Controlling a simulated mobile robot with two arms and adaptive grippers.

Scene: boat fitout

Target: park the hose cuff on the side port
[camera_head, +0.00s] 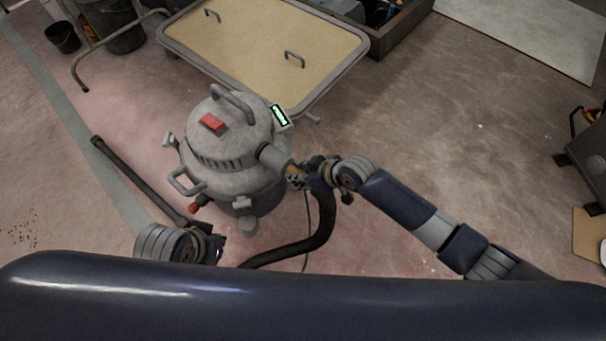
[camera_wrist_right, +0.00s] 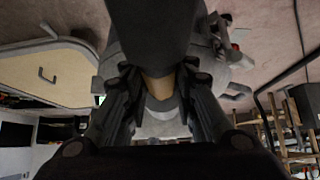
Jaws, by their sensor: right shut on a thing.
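The grey vacuum (camera_head: 222,150) stands on the floor with a red switch on top. Its grey side port (camera_head: 272,157) points right, toward my right gripper (camera_head: 306,176). That gripper is shut on the hose cuff, which the fingers largely hide. In the right wrist view, the dark hose cuff (camera_wrist_right: 152,35) lies between the fingers, with a tan band (camera_wrist_right: 160,87) at its far end against the grey port. The cuff is in line with the port; I cannot tell how far it is seated. The black hose (camera_head: 322,228) hangs below. My left gripper (camera_head: 218,246) is low left, its fingers partly hidden.
Buckets (camera_head: 120,35) are at the upper left. A dark stand (camera_head: 585,160) is at the far right.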

